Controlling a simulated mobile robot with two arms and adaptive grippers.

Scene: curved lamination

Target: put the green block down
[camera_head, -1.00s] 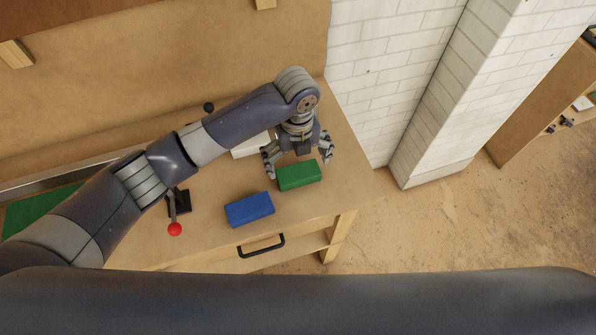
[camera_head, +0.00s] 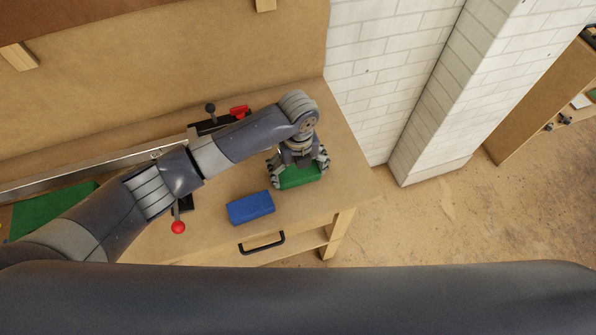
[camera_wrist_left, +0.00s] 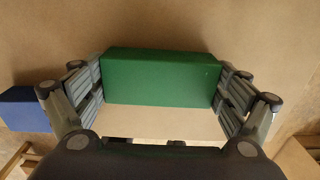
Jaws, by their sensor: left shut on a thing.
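The green block (camera_head: 299,178) is at the right end of the wooden table, between the fingers of my left gripper (camera_head: 299,172). In the left wrist view the green block (camera_wrist_left: 160,78) spans the gap, with the left gripper's (camera_wrist_left: 160,98) fingers against both of its ends. The gripper is shut on it. The block is at or close to the tabletop; I cannot tell whether it touches. My right gripper does not show.
A blue block (camera_head: 251,208) lies on the table (camera_head: 335,198) to the left of the green one. A lever with a red knob (camera_head: 178,227) stands further left. A black device with a red part (camera_head: 239,112) is at the back. The table's right corner is clear.

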